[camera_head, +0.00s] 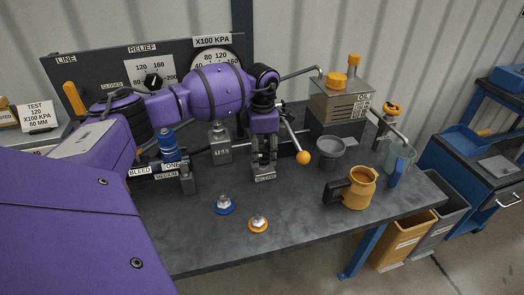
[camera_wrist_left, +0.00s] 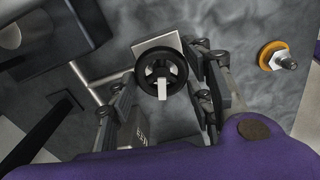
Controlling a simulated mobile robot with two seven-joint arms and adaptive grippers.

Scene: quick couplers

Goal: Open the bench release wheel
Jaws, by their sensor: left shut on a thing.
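The release wheel (camera_wrist_left: 161,76) is a small black handwheel with spokes and a pale grey hub in the left wrist view. It sits in front of a light square plate (camera_wrist_left: 158,46). My left gripper (camera_head: 264,160) reaches down to the bench beside a small label plate (camera_head: 264,177), and its fingers hide the wheel in the head view. My right gripper is not in view.
A lever with an orange ball (camera_head: 304,158) stands just right of the gripper. Blue (camera_head: 224,205) and orange (camera_head: 258,224) couplers lie on the bench (camera_head: 300,235) in front. An orange jug (camera_head: 359,188) and a grey funnel cup (camera_head: 330,150) are to the right.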

